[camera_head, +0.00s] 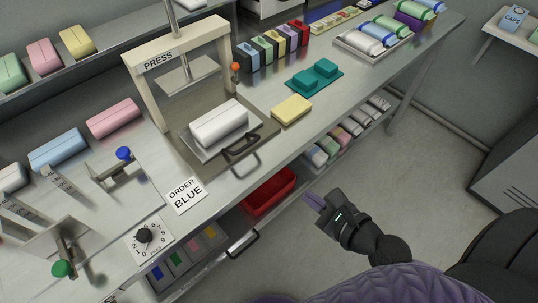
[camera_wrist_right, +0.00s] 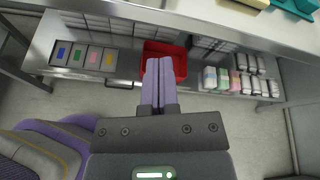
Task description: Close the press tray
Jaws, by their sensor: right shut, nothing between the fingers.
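The press (camera_head: 143,68) is a cream frame standing on the steel counter, with a flat plate hanging under its crossbar. Its tray (camera_head: 262,131) sticks out from the frame toward the counter's front edge, with a dark handle (camera_head: 241,147) at its front. A white wrapped block (camera_head: 218,123) lies on the tray. My right gripper (camera_head: 314,201) is shut and empty, in front of the counter and below the height of its top, apart from the handle. In the right wrist view its two purple fingers (camera_wrist_right: 158,82) are together, in front of the lower shelf. My left gripper is not in view.
A red bin (camera_head: 270,192) sits on the lower shelf under the counter; it also shows in the right wrist view (camera_wrist_right: 180,58). An order card (camera_head: 185,194) reads BLUE. A yellow block (camera_head: 292,109) lies right of the tray. Open floor (camera_head: 420,150) lies to the right.

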